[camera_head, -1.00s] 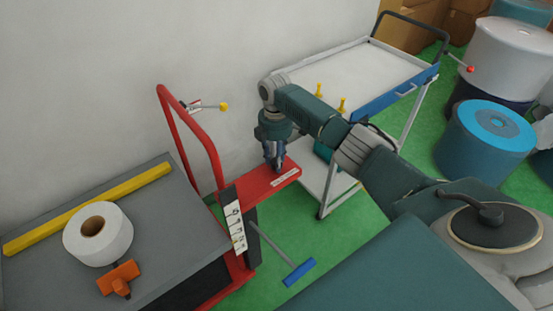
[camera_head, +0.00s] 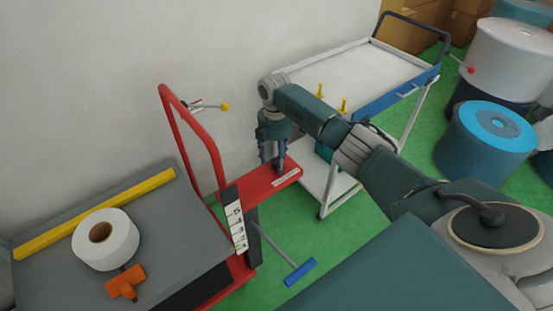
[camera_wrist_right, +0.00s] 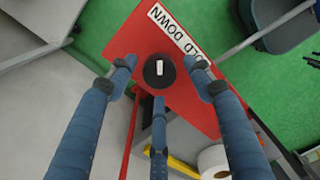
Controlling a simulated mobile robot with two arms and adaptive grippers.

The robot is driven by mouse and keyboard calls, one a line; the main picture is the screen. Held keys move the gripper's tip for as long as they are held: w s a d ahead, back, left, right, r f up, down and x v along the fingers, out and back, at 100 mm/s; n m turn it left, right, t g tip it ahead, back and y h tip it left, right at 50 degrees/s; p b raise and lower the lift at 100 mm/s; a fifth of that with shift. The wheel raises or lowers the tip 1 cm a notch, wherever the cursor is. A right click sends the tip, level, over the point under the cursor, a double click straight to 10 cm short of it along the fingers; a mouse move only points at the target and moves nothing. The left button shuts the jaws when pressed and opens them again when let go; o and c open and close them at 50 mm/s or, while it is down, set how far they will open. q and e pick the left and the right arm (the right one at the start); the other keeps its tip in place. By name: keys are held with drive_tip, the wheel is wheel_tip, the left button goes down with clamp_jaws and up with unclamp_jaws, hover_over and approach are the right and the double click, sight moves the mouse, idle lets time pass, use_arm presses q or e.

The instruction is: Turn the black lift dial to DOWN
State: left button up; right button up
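The black lift dial (camera_wrist_right: 150,79) is a small round knob with a white mark, on the red panel (camera_wrist_right: 140,35). The white mark stands about upright in the wrist view. A white label (camera_wrist_right: 178,36) beside the dial reads "DOWN" upside down; its rest is partly covered by a finger. In the head view the red panel (camera_head: 262,190) shows, but the dial is hidden behind my right gripper (camera_head: 272,162). My right gripper (camera_wrist_right: 166,84) is open and empty, pointing down, its three fingers spread about the dial, apparently apart from it. My left gripper is not in view.
A red handle (camera_head: 208,145) rises left of the panel. A grey table (camera_head: 185,235) holds a white roll (camera_head: 122,250), an orange clamp (camera_head: 123,283) and a yellow bar (camera_head: 100,212). A white cart (camera_head: 340,70) stands behind at right. Blue drums (camera_head: 485,140) are further right.

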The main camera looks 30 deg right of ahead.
sight(276, 160)
drive_tip(key=shift+s+d, duration=0.1)
drive_tip(key=shift+r, duration=0.2)
wheel_tip(276, 160, up, 12)
drive_tip(key=shift+w+f, duration=0.2)
drive_tip(key=shift+w, duration=0.05)
idle(0.5)
